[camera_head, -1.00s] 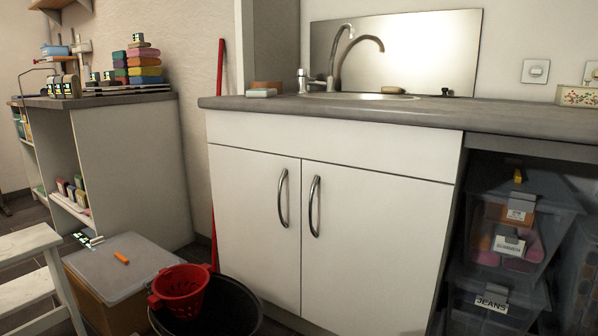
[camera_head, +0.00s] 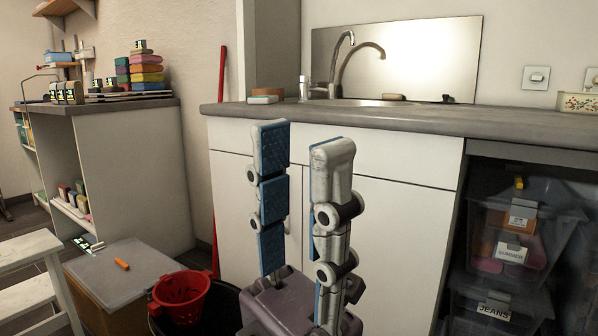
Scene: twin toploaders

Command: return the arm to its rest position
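My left gripper (camera_head: 299,150) stands upright in the middle of the head view, in front of the white sink cabinet (camera_head: 400,230). Its two grey fingers with blue pads point up and are spread apart. Nothing is between them, and the cabinet front shows through the gap. My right gripper is not in the picture.
A grey counter (camera_head: 430,120) with a tap (camera_head: 336,70) runs behind the gripper. A red colander (camera_head: 180,295) and a dark bucket are at lower left, near a lidded box (camera_head: 125,275). Clear bins (camera_head: 515,240) stand under the counter at right. A white stool (camera_head: 30,270) is at left.

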